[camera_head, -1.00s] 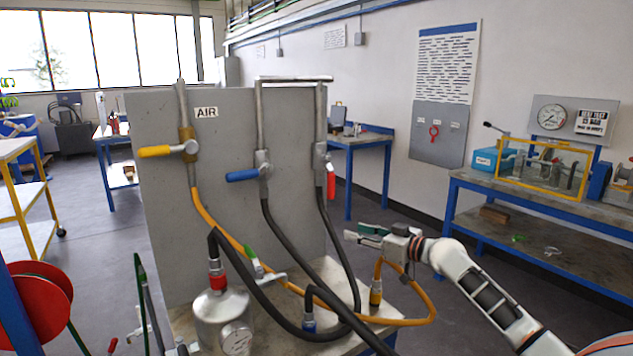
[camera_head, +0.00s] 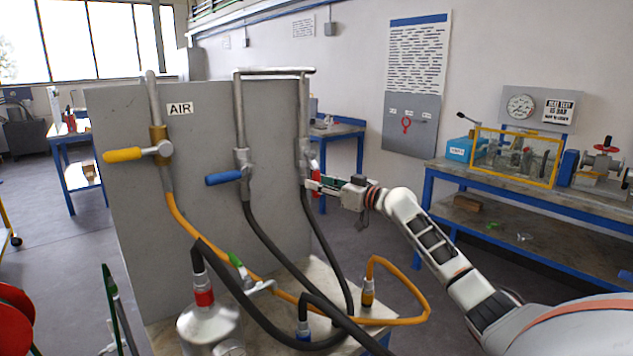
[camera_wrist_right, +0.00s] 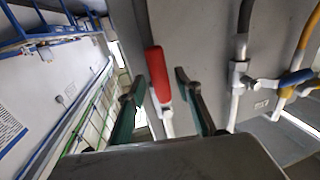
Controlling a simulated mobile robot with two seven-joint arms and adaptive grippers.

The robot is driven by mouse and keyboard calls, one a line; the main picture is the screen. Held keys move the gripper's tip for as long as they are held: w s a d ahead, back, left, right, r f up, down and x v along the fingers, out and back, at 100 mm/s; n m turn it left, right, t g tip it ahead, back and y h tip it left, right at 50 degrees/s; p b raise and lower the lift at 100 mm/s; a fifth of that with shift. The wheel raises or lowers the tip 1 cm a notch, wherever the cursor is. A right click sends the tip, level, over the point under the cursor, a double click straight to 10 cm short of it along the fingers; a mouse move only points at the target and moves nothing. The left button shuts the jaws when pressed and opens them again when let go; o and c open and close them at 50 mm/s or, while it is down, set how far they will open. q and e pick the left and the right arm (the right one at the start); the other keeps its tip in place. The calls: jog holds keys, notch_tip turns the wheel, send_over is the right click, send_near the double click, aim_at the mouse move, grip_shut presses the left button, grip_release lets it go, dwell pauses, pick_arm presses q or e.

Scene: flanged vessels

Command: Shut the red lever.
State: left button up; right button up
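The red lever (camera_head: 315,163) hangs downward on the valve (camera_head: 304,152) of the right-hand pipe on the grey panel. In the head view my right gripper (camera_head: 308,185) is at the lever and hides part of it. In the right wrist view the red lever (camera_wrist_right: 158,74) shows between the two spread fingers of my right gripper (camera_wrist_right: 158,98), with a gap visible on each side. The fingers are open. I cannot tell whether either finger touches the lever. My left gripper is not in view.
A blue lever (camera_head: 223,178) and a yellow lever (camera_head: 124,155) stick out leftward on the panel (camera_head: 120,220). Black and orange hoses (camera_head: 420,312) loop below, beside a metal vessel (camera_head: 207,328). A workbench (camera_head: 470,245) stands at the right, with clear floor between.

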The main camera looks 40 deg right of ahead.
jog(key=shift+w+a, duration=0.2)
jog(key=shift+w, duration=0.5)
grip_shut()
